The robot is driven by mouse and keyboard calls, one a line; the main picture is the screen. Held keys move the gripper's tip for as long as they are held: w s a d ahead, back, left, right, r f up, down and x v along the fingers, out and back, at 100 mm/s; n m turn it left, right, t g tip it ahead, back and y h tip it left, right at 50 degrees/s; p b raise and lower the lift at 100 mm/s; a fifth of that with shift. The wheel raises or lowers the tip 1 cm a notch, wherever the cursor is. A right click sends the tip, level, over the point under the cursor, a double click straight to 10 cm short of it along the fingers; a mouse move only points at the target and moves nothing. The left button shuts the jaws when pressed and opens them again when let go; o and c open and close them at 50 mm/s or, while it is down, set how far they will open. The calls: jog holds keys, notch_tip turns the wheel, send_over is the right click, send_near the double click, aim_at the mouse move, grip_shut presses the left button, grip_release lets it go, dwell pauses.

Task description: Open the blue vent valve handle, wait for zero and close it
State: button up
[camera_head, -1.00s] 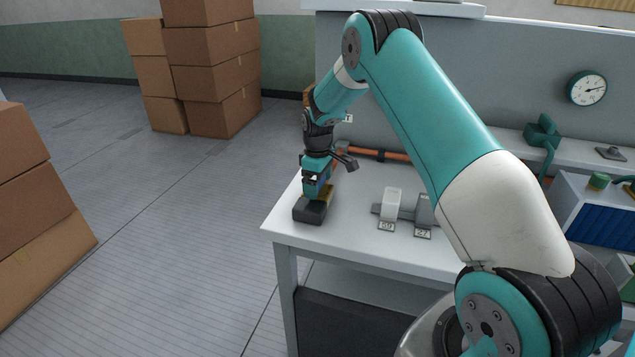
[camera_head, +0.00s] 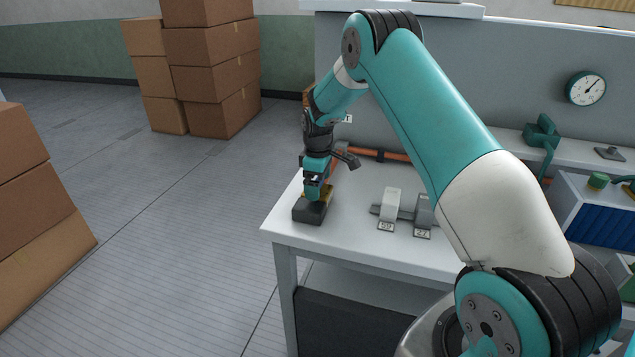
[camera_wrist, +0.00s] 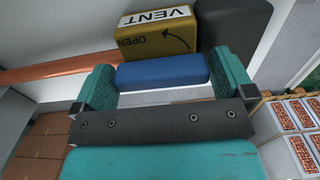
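The blue vent valve handle (camera_wrist: 162,70) lies crosswise between the two teal fingers of my gripper (camera_wrist: 162,84) in the wrist view. Both fingers meet its ends, and my gripper looks shut on it. Just beyond is the yellow valve body (camera_wrist: 150,38), with a VENT label and an OPEN arrow. In the head view my gripper (camera_head: 313,192) is low over the valve's dark base (camera_head: 308,212) at the table's left corner. It mostly hides the handle there. The round gauge (camera_head: 586,89) on the back panel has its needle pointing up and right.
The white table (camera_head: 365,220) also carries two grey-white fittings (camera_head: 390,206) with number tags. An orange pipe (camera_head: 380,154) runs along its back. Cardboard boxes (camera_head: 210,75) stand behind left, more (camera_head: 35,210) at the left edge. Floor left of the table is clear.

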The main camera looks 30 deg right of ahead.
notch_tip(320, 180, up, 17)
jog(key=b, duration=0.1)
jog(key=shift+r, duration=0.2)
dwell(0.6)
jog(key=s+a+r+y, duration=0.1)
jog(key=s+a+r, duration=0.2)
jog(key=s+a, duration=0.4)
jog(key=s+a+r, duration=0.3)
jog(key=s+a, duration=0.2)
jog(key=a, duration=0.3)
jog(key=s+a+y, duration=0.1)
jog(key=s+a, duration=0.3)
jog(key=s, duration=0.4)
jog(key=s+a+y, duration=0.1)
jog(key=s+a, duration=0.2)
jog(key=s, duration=0.5)
jog(key=s+a+y+p, duration=0.1)
jog(key=s+a, duration=0.3)
jog(key=s, duration=0.4)
jog(key=shift+a+f+m, duration=0.3)
jog(key=shift+a+m, duration=0.05)
jog(key=shift+m, duration=0.05)
